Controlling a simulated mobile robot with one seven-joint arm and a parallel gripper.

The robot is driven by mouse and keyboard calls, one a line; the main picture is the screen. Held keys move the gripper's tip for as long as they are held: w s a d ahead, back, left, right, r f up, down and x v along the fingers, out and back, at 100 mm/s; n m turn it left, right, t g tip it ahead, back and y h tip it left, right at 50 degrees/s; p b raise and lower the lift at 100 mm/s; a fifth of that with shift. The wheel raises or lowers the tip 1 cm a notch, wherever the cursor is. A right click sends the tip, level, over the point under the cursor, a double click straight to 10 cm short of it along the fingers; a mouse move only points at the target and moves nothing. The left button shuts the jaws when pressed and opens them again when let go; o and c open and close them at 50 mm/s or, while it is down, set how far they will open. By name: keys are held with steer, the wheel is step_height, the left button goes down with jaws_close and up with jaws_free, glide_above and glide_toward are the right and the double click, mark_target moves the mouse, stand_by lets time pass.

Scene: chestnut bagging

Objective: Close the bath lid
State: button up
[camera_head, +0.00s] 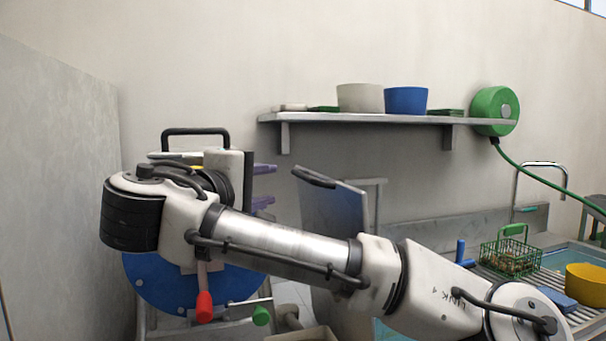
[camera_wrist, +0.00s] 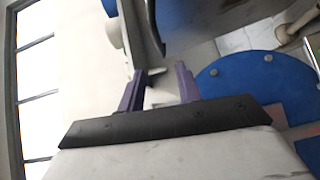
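A raised lid, which I take to be the bath lid (camera_head: 345,207), is a grey-blue panel standing tilted in the middle of the head view, with a dark handle (camera_head: 313,177) at its top left. Its lower part is hidden behind my arm. My gripper (camera_head: 268,186) has purple fingers, spread apart, to the left of the lid and apart from it in the picture. In the wrist view my gripper (camera_wrist: 160,69) is open, with no object clearly held. A dark blue-grey panel, probably the lid (camera_wrist: 205,22), shows beyond the fingers at the top.
A blue disc (camera_head: 150,285) with red and green handles stands below my wrist. A wall shelf (camera_head: 350,117) holds a grey tub and a blue tub (camera_head: 406,101). At right, a green wire basket (camera_head: 510,257) and a yellow bowl (camera_head: 586,286) stand by the sink. A partition is at left.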

mark_target(301, 177)
steer(key=p+x, duration=0.4)
steer(key=x, duration=0.9)
steer(key=shift+w+d, duration=0.3)
jaws_close()
